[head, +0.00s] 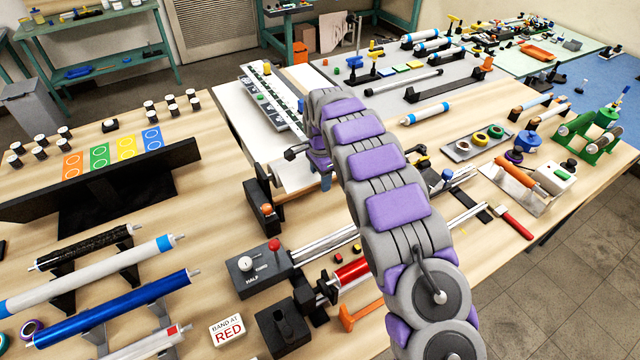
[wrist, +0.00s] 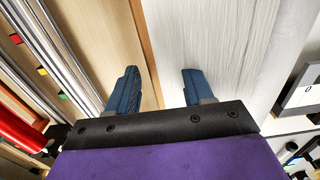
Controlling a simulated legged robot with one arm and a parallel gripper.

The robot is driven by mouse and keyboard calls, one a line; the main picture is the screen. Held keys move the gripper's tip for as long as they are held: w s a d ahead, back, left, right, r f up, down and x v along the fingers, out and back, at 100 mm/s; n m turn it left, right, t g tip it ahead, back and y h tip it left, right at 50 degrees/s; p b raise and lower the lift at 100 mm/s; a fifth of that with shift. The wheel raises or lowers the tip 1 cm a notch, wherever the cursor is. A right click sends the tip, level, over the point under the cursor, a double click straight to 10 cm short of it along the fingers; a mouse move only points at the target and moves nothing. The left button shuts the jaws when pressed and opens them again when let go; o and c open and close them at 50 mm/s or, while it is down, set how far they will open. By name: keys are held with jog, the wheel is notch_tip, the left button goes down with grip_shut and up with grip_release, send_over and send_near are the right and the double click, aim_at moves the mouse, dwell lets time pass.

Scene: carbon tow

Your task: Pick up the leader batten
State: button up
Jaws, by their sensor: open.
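My gripper (wrist: 155,85) is open and empty in the wrist view, its two blue fingers apart. In the head view only a blue bit of my gripper (head: 326,182) shows beneath my purple and grey arm. No piece stands out clearly as the leader batten. A narrow brown strip (wrist: 147,50) runs between the fingers, along the border of a pale grainy sheet (wrist: 215,40) and the wooden bench (wrist: 105,40). I cannot tell whether this strip is the batten or only an edge. My arm hides part of this area.
Metal rails (head: 345,243) and a red roller (head: 352,272) lie in front of the gripper. A black block with a knob (head: 265,203) stands to its left. Blue and white rollers fill the front left.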

jog(key=shift+d, duration=0.2)
jog(key=shift+c, duration=1.1)
jog(key=shift+a, duration=0.25)
grip_shut()
